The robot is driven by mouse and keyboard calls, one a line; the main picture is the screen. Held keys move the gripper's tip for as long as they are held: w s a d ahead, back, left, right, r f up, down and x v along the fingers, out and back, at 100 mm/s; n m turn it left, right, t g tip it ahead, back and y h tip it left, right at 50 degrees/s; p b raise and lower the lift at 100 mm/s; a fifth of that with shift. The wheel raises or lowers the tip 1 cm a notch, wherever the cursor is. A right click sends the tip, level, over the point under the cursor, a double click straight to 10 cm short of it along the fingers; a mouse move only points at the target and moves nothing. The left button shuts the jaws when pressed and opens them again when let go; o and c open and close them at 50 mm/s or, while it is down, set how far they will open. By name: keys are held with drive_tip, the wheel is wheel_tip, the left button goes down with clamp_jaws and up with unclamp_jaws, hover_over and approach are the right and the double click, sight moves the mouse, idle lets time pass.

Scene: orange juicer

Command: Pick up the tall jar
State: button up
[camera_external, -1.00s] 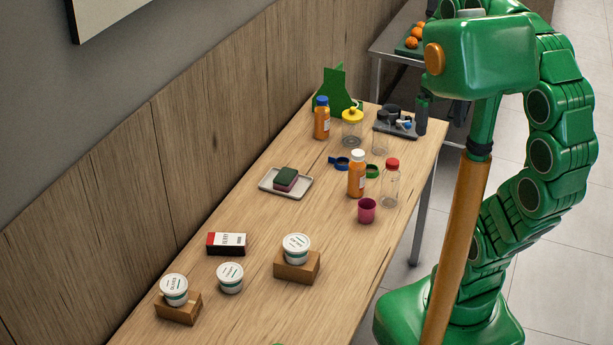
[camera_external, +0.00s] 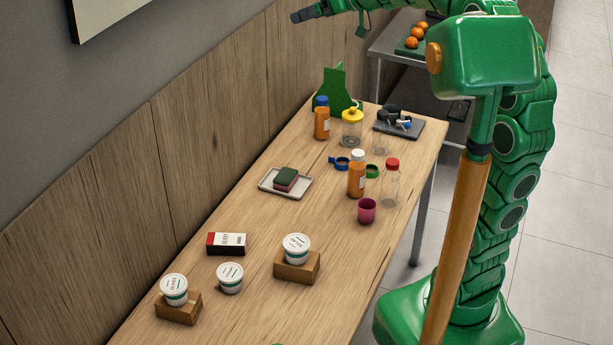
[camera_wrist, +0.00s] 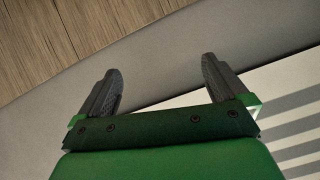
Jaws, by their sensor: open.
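No single object is clearly the tall jar. A clear jar with a yellow lid (camera_external: 352,133) stands upright near the table's far end. A clear open-topped vessel (camera_external: 381,145) stands to its right, and a clear bottle with a red cap (camera_external: 391,186) stands nearer. My gripper (camera_external: 298,16) is high at the top of the external view, pointing left toward the wall, well above the table and away from these objects. In the wrist view my gripper (camera_wrist: 161,82) has its two dark fingers wide apart with nothing between them.
Orange bottles (camera_external: 357,177) (camera_external: 321,120), a pink cup (camera_external: 366,210), a blue ring (camera_external: 341,162) and a green ring (camera_external: 372,171) crowd the table's (camera_external: 240,208) far part. A dark tray (camera_external: 412,131) lies behind. White tubs (camera_external: 229,279) stand nearer. The wall runs along the left.

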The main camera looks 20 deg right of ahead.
drive_tip(key=w+d+r+m+t, duration=0.1)
drive_tip(key=w+d+r+t, duration=0.1)
drive_tip(key=w, duration=0.4)
drive_tip(key=w+d+r+m+t, duration=0.1)
drive_tip(key=w+r+t, duration=0.15)
drive_tip(key=w, duration=0.35)
drive_tip(key=m+h, duration=0.9)
drive_tip(key=h, duration=0.5)
hover_over(354, 119)
wheel_tip(354, 119, down, 18)
drive_tip(key=f, duration=0.1)
wheel_tip(354, 119, down, 40)
drive_tip(key=shift+s+r, duration=0.1)
drive_tip(key=shift+r, duration=0.15)
drive_tip(key=shift+x, duration=2.55)
drive_tip(key=shift+a, duration=0.15)
